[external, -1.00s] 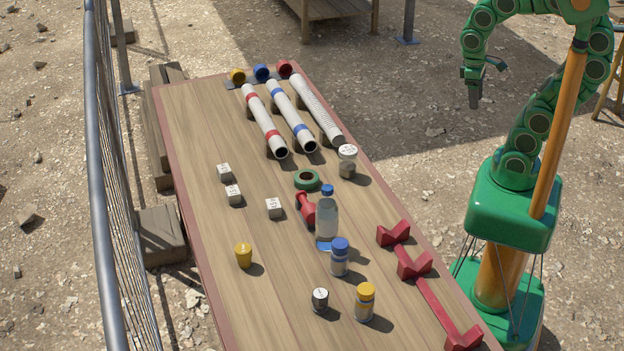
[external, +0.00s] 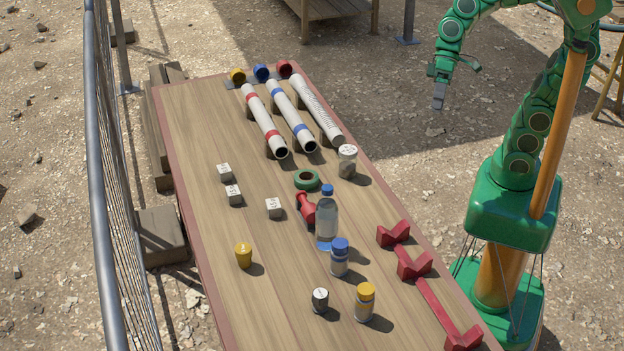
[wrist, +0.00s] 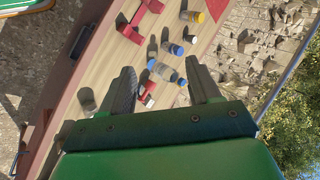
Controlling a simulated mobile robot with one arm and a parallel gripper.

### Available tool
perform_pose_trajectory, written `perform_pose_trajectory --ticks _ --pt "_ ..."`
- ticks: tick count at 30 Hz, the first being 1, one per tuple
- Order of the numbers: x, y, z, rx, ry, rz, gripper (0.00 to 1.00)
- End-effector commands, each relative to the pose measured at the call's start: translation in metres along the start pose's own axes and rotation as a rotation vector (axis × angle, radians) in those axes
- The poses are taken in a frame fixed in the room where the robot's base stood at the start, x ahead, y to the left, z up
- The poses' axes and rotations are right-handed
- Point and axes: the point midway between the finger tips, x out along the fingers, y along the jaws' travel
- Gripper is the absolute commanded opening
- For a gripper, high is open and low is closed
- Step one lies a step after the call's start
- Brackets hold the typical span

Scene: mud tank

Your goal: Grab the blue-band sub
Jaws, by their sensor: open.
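The blue-band sub (external: 290,113) is a pale tube with blue bands. It lies aslant near the far end of the table (external: 200,150), between a red-band tube (external: 263,118) and a ridged grey tube (external: 318,107). Its open near end faces the camera. My gripper (external: 438,98) hangs in the air to the right of the table, well apart from the sub, with nothing in it. In the wrist view the two fingers of my gripper (wrist: 162,86) are spread apart, with bottles beyond them. I cannot make out the sub in the wrist view.
Yellow (external: 237,75), blue (external: 261,72) and red (external: 284,68) round pieces sit behind the tubes. A grey-lidded jar (external: 347,161), a green ring (external: 307,180) and a clear bottle (external: 327,218) stand nearer. A red notched rack (external: 415,264) lies along the right edge. A fence (external: 100,180) runs at left.

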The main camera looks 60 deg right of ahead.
Motion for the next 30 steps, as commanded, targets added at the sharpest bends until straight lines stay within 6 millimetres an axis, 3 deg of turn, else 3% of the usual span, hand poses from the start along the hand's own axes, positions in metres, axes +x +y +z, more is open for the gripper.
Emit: perform_pose_trajectory --ticks 3,6,9,13,20,24,30 --pt "0.006 -0.066 -0.028 0.019 0.038 -0.226 0.62" --pt "0.003 -0.115 -0.052 0.079 0.068 -0.405 0.62" --pt "-0.004 -0.153 -0.079 0.172 0.09 -0.562 0.62" --pt "-0.011 -0.187 -0.115 0.339 0.101 -0.732 0.62" --pt "0.007 -0.203 -0.178 0.735 0.075 -0.893 0.62" --pt "0.044 -0.193 -0.203 1.013 0.022 -0.893 0.62" --pt "0.104 -0.175 -0.209 1.332 -0.072 -0.804 0.62"
